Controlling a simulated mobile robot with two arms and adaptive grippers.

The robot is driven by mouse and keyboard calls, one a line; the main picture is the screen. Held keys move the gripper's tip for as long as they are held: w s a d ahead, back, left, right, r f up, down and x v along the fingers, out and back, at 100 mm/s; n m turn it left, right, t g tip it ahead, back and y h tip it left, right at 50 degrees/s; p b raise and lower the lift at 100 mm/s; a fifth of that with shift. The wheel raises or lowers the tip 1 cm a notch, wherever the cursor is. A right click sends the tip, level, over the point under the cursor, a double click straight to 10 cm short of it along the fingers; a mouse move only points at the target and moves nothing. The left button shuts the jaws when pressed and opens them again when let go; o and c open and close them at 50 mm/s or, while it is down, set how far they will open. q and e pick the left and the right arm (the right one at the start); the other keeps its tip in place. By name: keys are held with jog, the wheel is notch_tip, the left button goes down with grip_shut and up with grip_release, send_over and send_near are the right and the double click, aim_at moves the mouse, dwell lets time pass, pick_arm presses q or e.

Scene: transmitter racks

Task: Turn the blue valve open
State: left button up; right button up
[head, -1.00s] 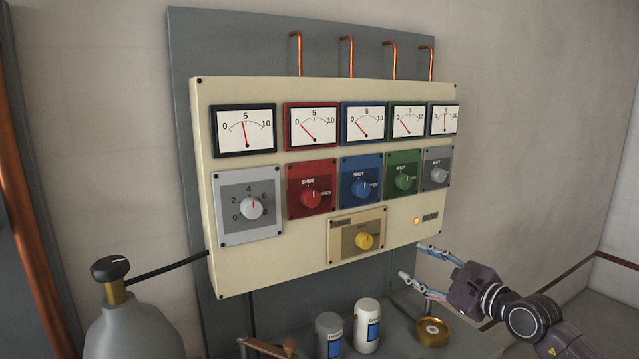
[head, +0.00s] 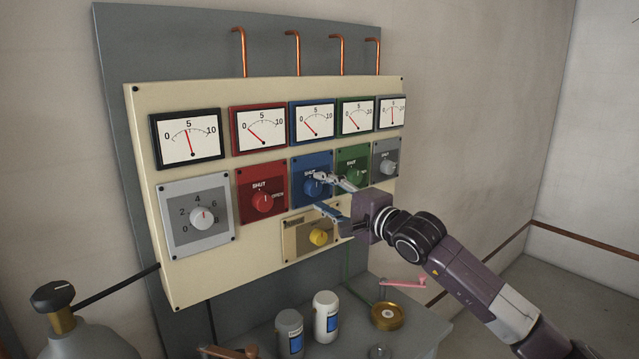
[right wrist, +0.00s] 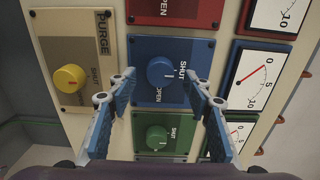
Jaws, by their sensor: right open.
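The blue valve is a round blue knob on a blue plate (head: 300,168) marked SHUT and OPEN, in the middle of the lower row on the cream panel. In the right wrist view the blue knob (right wrist: 160,71) sits between the two fingers, with the panel turned sideways. My right gripper (head: 319,192) is open in front of the blue plate, one finger above the other in the head view. Its fingers (right wrist: 159,76) appear on both sides of the knob, and I see no contact. The blue gauge (head: 314,121) has its needle near the low end. My left gripper is not in view.
The red knob (head: 263,202) and green knob (head: 356,174) flank the blue one closely. The yellow purge knob (head: 319,237) is just below. A grey bottle (head: 289,333), a white bottle (head: 326,318) and a brass dish (head: 388,317) stand on the bench underneath.

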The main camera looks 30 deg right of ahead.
jog(key=shift+w+a+p, duration=0.1)
jog(key=shift+w+p, duration=0.2)
jog(key=shift+w, duration=0.6)
jog(key=c, duration=1.1)
